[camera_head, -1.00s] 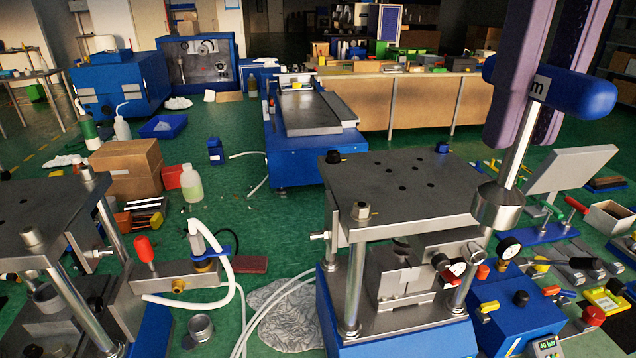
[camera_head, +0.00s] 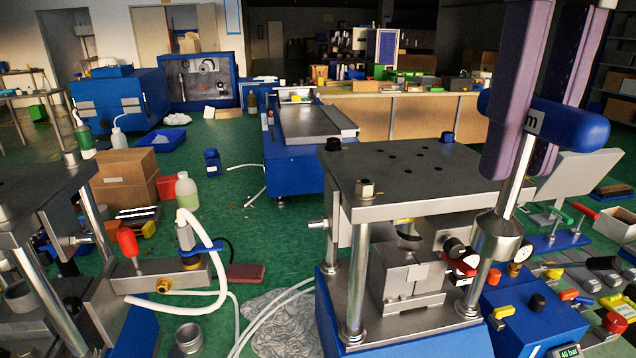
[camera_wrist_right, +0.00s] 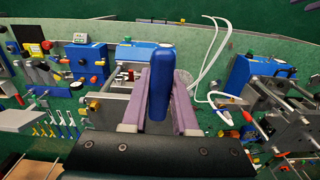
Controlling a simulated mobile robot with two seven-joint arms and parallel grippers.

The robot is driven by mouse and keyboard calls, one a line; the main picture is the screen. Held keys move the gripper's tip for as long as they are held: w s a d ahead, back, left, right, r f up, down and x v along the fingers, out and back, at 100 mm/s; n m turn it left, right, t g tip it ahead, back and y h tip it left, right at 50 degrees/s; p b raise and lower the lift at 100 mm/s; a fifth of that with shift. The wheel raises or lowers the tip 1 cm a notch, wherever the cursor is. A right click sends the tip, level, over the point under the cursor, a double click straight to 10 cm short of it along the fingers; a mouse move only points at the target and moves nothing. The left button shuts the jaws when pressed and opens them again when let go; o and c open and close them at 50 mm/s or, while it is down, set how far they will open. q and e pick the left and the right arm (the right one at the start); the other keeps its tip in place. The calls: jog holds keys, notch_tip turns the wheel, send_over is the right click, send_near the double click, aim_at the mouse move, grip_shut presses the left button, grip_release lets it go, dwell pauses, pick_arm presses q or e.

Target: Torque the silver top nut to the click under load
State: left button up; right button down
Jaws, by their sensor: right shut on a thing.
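My right gripper (camera_head: 522,160) has purple fingers shut on a torque tool with a blue handle (camera_head: 575,130), a steel shaft and a wide steel socket (camera_head: 497,238). The wrist view shows the blue handle (camera_wrist_right: 162,75) between the fingers of my right gripper (camera_wrist_right: 160,115). The socket hangs, slightly tilted, at the press's front right corner. Whether it touches anything is unclear. The press's top plate (camera_head: 420,172) carries a silver nut (camera_head: 365,188) front left, a black nut (camera_head: 333,145) back left and a blue nut (camera_head: 447,137) back right. The socket hides the front right corner. My left gripper is out of view.
A blue control box (camera_head: 530,320) with knobs and a partly cut-off display stands right of the press. A second press (camera_head: 40,200) stands at left, with a white hose (camera_head: 215,255) near it.

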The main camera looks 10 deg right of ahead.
dwell(0.3)
jog(key=shift+w+a, duration=0.3)
jog(key=shift+w, duration=0.4)
jog(key=shift+w+a+p, duration=0.75)
jog(key=shift+w+p, duration=0.15)
jog(key=shift+w, duration=1.1)
jog(key=shift+w+a+p, duration=0.7)
jog(key=shift+w+p, duration=0.15)
jog(key=shift+w, duration=1.15)
jog(key=shift+w+a+p, duration=0.75)
jog(key=shift+w+p, duration=0.15)
jog(key=shift+w, duration=1.1)
jog(key=shift+m, duration=0.4)
jog(key=shift+f+b, duration=0.7)
jog(key=shift+f, duration=0.5)
